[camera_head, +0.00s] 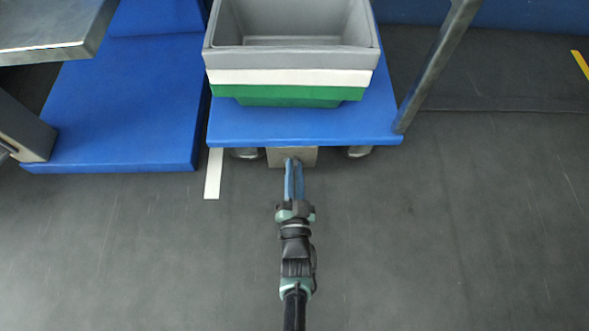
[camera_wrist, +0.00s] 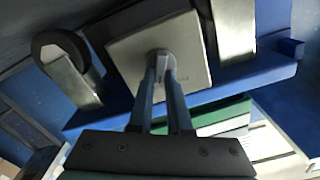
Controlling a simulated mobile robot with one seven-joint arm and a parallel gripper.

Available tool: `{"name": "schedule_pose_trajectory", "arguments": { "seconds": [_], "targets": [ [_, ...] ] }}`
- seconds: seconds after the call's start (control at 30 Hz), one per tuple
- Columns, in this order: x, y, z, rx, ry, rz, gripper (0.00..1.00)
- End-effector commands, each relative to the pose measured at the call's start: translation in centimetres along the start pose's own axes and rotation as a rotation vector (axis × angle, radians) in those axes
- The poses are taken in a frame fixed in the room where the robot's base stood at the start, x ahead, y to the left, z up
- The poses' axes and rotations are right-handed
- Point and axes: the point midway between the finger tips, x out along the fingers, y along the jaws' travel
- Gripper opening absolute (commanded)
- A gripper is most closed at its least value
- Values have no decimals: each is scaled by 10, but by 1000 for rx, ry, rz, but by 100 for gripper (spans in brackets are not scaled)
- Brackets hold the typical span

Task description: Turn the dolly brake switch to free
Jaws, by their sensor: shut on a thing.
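The blue dolly (camera_head: 300,125) stands at the top centre of the head view, with a small pale box (camera_head: 278,160) below its front edge. In the wrist view this box is a square light plate (camera_wrist: 190,50) with a round grey brake switch (camera_wrist: 158,64) at its middle. My gripper (camera_head: 294,164) reaches to the plate from the front. In the wrist view its two fingers (camera_wrist: 166,75) are shut on the switch's knob, one on each side. The fingers hide part of the knob, and I cannot tell which setting it points to.
Stacked grey, white and green crates (camera_head: 290,77) stand on the dolly. A metal post (camera_head: 432,75) rises at its right. Caster wheels (camera_head: 246,153) flank the plate. A blue platform (camera_head: 125,120) is at the left. The floor (camera_head: 430,240) in front is clear.

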Motion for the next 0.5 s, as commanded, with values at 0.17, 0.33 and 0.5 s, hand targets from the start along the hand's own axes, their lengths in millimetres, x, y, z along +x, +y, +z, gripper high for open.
{"name": "schedule_pose_trajectory", "arguments": {
  "seconds": [0.17,0.33,0.5],
  "targets": [
    [-1,-2,1,-115,0,0,0],
    [-1,-4,1,-267,-1,-2,0],
    [-1,-5,2,-429,-1,-1,0]
  ]
}}
